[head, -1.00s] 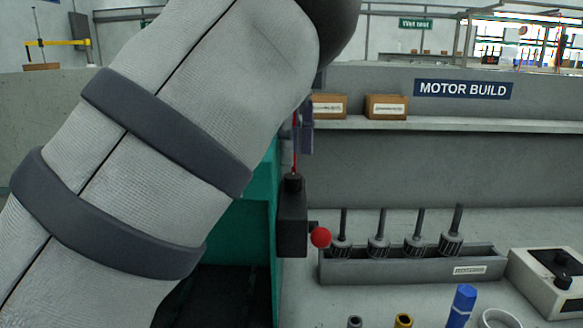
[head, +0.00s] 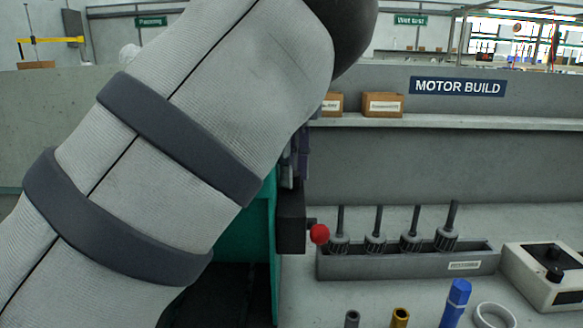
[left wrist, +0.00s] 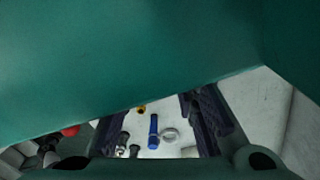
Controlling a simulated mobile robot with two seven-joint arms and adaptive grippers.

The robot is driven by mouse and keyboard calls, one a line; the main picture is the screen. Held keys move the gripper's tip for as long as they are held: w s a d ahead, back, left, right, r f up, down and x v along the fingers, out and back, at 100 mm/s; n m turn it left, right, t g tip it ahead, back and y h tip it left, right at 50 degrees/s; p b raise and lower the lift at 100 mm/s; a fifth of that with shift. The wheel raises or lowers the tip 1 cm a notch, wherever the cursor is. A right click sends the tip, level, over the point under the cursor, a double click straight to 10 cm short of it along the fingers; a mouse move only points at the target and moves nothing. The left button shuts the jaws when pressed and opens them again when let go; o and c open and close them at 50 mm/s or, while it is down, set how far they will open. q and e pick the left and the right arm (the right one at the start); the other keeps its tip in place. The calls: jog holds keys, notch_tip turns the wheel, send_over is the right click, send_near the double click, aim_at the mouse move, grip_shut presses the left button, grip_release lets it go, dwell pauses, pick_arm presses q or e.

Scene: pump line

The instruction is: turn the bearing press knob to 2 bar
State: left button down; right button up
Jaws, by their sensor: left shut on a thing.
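The green bearing press (head: 245,240) stands left of centre in the head view, mostly behind my left arm. A black box with a red ball (head: 319,234) is at its right side. My left gripper (head: 300,158) is at the press, just above the black box, and only a dark sliver of it shows past the arm. In the left wrist view the green press body (left wrist: 130,65) fills the top and covers part of my gripper's fingers (left wrist: 160,115). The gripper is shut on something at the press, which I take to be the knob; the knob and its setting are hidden.
A grey rack (head: 410,262) with several rotors stands right of the press. A white control box (head: 550,270) is at the far right. A blue tube (head: 455,303), a white ring (head: 494,315) and small sleeves lie in front. Cartons (head: 382,104) are on the back shelf.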

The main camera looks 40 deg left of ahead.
pick_arm(q)
jog(key=shift+m, duration=0.4)
jog(key=c, duration=1.2)
grip_release()
jog(key=shift+c, duration=0.2)
